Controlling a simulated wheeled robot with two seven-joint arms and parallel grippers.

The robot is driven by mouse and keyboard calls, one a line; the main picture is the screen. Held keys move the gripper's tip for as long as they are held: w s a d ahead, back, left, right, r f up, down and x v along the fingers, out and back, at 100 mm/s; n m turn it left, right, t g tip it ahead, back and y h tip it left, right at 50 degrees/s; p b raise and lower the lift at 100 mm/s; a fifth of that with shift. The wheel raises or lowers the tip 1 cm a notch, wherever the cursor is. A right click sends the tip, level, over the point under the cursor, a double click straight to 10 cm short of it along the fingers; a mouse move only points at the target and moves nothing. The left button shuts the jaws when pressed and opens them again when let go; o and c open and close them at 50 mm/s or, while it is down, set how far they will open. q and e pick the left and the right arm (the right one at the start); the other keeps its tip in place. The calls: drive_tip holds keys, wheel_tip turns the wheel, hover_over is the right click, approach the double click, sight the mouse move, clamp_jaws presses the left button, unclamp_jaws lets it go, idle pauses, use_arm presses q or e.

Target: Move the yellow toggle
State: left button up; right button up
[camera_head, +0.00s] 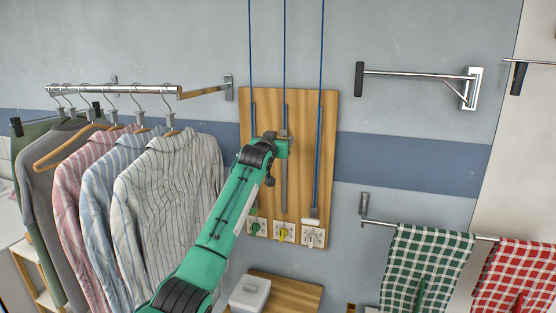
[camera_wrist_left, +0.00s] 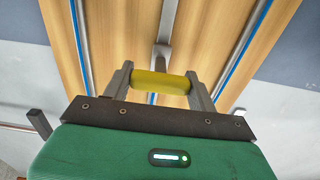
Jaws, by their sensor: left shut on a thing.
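The yellow toggle (camera_wrist_left: 160,83) is a short horizontal bar, seen in the left wrist view between the two fingers of my left gripper (camera_wrist_left: 160,88), which is shut on it. A grey stem rises from the toggle's middle. In the head view, my left gripper (camera_head: 284,136) is at the middle cord of the wooden board (camera_head: 302,130), at the upper part of the grey middle track (camera_head: 284,190). The gripper hides the toggle there. My right gripper is in neither view.
A white toggle (camera_head: 314,213) hangs low on the right blue cord. Plates with green, yellow (camera_head: 283,232) and white marks line the board's bottom. Shirts on a rail (camera_head: 125,89) stand left; checked towels (camera_head: 425,265) and a wall bracket (camera_head: 425,75) are right. A white box (camera_head: 250,293) sits below.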

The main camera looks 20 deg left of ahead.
use_arm(q)
wheel_tip(320, 180, up, 6)
drive_tip(key=shift+f+p, duration=0.15)
drive_tip(key=shift+p, duration=0.55)
drive_tip(key=shift+r, duration=0.75)
drive_tip(key=shift+s, duration=0.1)
drive_tip(key=o, duration=1.4)
drive_tip(key=shift+f, duration=0.1)
drive_tip(key=shift+f, duration=0.1)
